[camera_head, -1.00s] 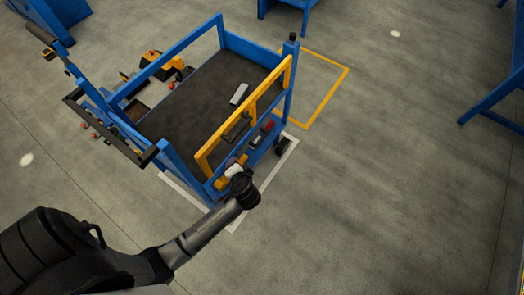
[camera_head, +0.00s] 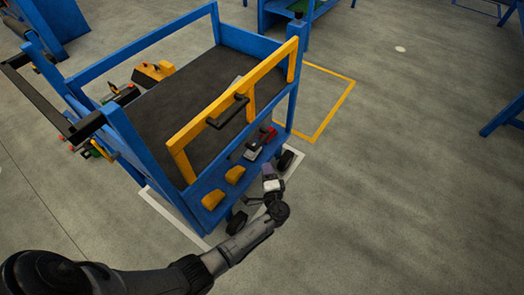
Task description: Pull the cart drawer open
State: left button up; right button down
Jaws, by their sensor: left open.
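The blue cart (camera_head: 113,138) has a dark top deck (camera_head: 167,105) and a yellow drawer front frame (camera_head: 205,129) along its near side. A black bar handle (camera_head: 228,112) is fixed to the yellow frame. The drawer's own travel is hard to judge from here. My left gripper (camera_head: 269,177) is open, below and to the right of the handle, apart from it, beside the cart's lower shelf. A dark and white wrist part shows just behind its fingers. My right gripper is out of view.
The lower shelf holds yellow blocks (camera_head: 213,199) and a red and grey tool (camera_head: 262,140) close to my left gripper. Cart wheels (camera_head: 286,159) stand below. Open floor lies to the right, with a yellow floor outline (camera_head: 330,122).

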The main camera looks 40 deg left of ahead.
aim_at(262, 143)
pick_arm(q)
jog(key=shift+w+b+x, duration=0.25)
jog(key=shift+b+x, duration=2.4)
jog(key=shift+x, duration=4.4)
jog(key=shift+d+f, duration=0.15)
jog(key=shift+d, duration=0.05)
jog(key=shift+s, duration=0.1)
jog(key=shift+c, duration=0.2)
jog(key=c, duration=0.5)
grip_shut()
